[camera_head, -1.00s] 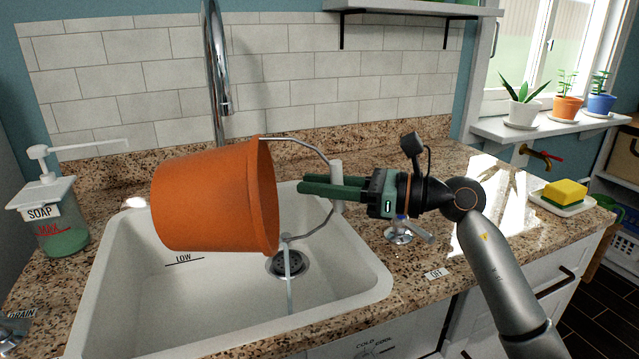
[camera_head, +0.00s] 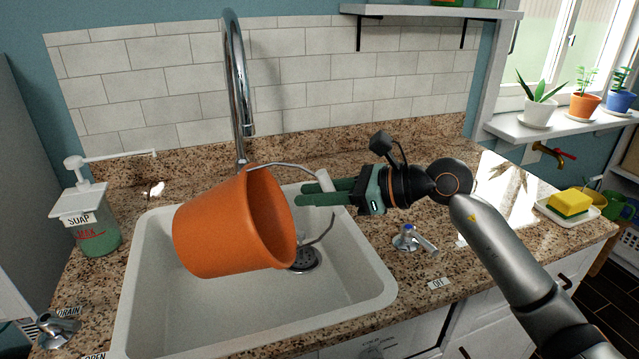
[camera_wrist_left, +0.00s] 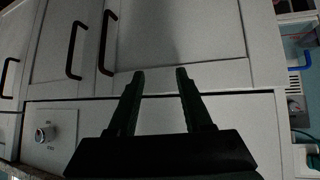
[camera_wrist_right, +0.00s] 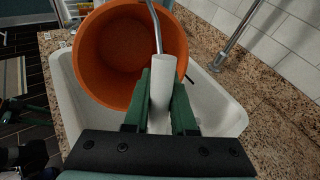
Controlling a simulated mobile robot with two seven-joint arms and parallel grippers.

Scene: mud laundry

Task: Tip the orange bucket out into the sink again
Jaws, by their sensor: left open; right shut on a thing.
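The orange bucket (camera_head: 225,232) hangs tilted on its side over the white sink (camera_head: 345,285), its mouth facing right. My right gripper (camera_head: 315,192) is shut on the white grip (camera_head: 325,180) of the bucket's wire handle. In the right wrist view the handle grip (camera_wrist_right: 162,85) sits between the fingers, and the bucket's inside (camera_wrist_right: 125,55) looks empty. No water stream shows at its rim. The sink drain (camera_head: 303,258) is partly hidden behind the bucket. My left gripper (camera_wrist_left: 155,75) is open and empty in front of white cabinet doors; it is outside the head view.
A chrome faucet (camera_head: 237,90) rises behind the bucket. A soap dispenser (camera_head: 92,225) stands left of the sink. A tap lever (camera_head: 410,238) stands on the right counter, and a yellow sponge (camera_head: 568,204) lies on a dish further right.

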